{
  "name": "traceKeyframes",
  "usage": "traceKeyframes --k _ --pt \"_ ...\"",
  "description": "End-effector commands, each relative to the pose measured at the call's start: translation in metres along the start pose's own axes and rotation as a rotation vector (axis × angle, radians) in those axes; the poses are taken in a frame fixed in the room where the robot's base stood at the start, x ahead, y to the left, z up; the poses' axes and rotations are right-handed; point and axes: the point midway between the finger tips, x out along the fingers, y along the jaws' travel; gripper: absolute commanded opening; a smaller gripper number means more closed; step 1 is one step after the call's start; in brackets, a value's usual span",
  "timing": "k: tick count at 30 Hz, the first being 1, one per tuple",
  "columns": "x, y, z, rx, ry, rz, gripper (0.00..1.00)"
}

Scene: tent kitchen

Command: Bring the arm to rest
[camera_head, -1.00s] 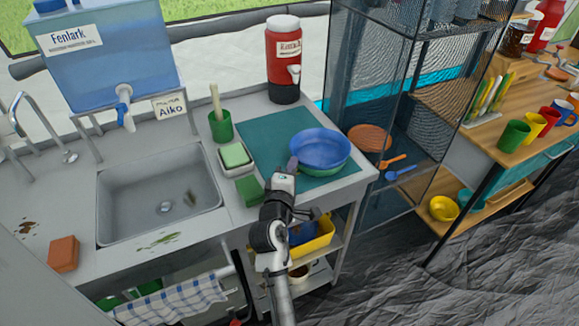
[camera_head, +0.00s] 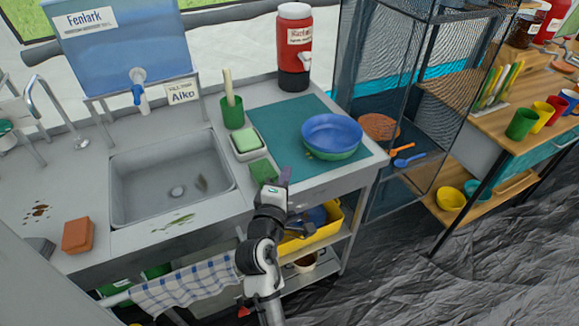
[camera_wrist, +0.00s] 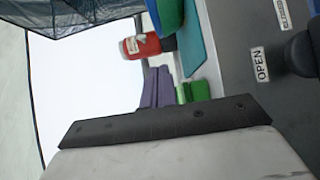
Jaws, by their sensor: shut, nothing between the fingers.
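My arm rises from the bottom of the head view in front of the counter (camera_head: 225,215). My gripper (camera_head: 286,176) is at its top end, by the counter's front edge, with purple fingers pointing up and away in the picture. The fingers are shut with nothing between them. They also show in the wrist view (camera_wrist: 157,88), side by side. In the head view, the gripper is just right of a green sponge (camera_head: 263,171) and left of a blue bowl (camera_head: 332,131) stacked on a green one. It appears apart from both.
The bowls stand on a teal mat (camera_head: 275,125). A sink (camera_head: 150,205) is at left, with an orange block (camera_head: 78,236) near the front edge. A yellow bin (camera_head: 330,225) sits on the shelf below. A mesh cabinet (camera_head: 375,90) stands right. Floor (camera_head: 400,285) is clear at lower right.

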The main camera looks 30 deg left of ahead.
Motion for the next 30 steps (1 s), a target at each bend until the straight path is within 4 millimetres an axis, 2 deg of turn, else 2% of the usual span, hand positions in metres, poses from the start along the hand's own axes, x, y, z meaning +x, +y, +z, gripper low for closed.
traceKeyframes --k 1,6,13,17,20,23,24,26,27,29,30 --pt "-0.009 -0.003 -0.001 0.001 0.003 -0.001 0.00" --pt "-0.024 -0.001 0.000 0.001 0.001 -0.001 0.00" --pt "-0.027 0.002 -0.001 0.003 0.003 0.002 0.00" --pt "-0.025 0.024 -0.017 0.091 0.060 0.051 0.00" --pt "-0.026 0.068 -0.046 0.264 0.183 0.142 0.00" --pt "-0.038 0.132 -0.081 0.500 0.371 0.262 0.00" --pt "-0.047 0.160 -0.093 0.600 0.458 0.308 0.00" --pt "-0.065 0.200 -0.108 0.741 0.594 0.372 0.00" --pt "-0.079 0.227 -0.115 0.834 0.690 0.411 0.00" --pt "-0.104 0.265 -0.123 0.965 0.843 0.464 0.00" --pt "-0.123 0.290 -0.126 1.051 0.952 0.494 0.00"
